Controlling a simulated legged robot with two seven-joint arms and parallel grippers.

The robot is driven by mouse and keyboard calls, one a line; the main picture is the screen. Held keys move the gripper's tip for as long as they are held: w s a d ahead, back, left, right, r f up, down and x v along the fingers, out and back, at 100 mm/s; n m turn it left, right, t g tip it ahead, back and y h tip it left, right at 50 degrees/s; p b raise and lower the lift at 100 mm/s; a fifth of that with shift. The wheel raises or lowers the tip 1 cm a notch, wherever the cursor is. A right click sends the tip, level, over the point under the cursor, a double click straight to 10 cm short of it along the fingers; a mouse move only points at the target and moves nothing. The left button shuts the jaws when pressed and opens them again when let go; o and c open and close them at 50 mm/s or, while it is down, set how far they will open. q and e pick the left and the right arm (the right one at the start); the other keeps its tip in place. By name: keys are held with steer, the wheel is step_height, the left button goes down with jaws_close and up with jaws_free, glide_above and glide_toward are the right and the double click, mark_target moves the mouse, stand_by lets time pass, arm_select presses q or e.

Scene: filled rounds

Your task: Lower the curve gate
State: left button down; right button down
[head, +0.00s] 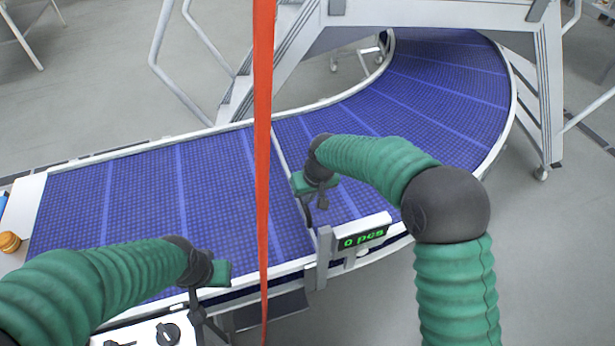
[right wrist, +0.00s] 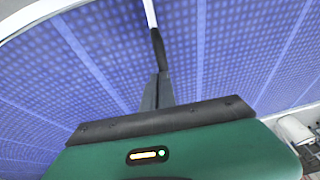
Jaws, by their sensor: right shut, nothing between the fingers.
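A long red-orange bar (head: 263,150) stands upright through the head view, wider at the top. It looks like a raised gate arm, but I cannot tell for sure; its foot is out of view. A thin pale strip (head: 280,150) crosses the blue belt where the curve begins. My right gripper (head: 320,201) is shut and empty above the belt, right of the red-orange bar and apart from it. Its closed fingers (right wrist: 157,92) also show in the right wrist view over blue belt. My left gripper (head: 197,306) hangs near the belt's front edge; its finger opening is unclear.
The blue conveyor (head: 145,190) runs from the left and curves away at the back right. A counter display (head: 362,238) reads "0 pcs" at the front rail. A panel with a black knob (head: 167,334) sits front left. Metal steps (head: 240,95) stand behind the belt.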

steer(key=shift+s+a+f, duration=0.25)
steer(key=shift+s+f, duration=0.05)
steer(key=shift+f, duration=0.4)
steer(key=shift+a+f, duration=0.1)
steer(key=shift+f, duration=0.05)
steer(key=shift+r, duration=0.35)
steer(key=w+p+v, duration=0.1)
steer(key=w+v, duration=0.1)
steer(key=v, duration=1.1)
steer(key=shift+d+r, duration=0.35)
steer(key=shift+r, duration=0.05)
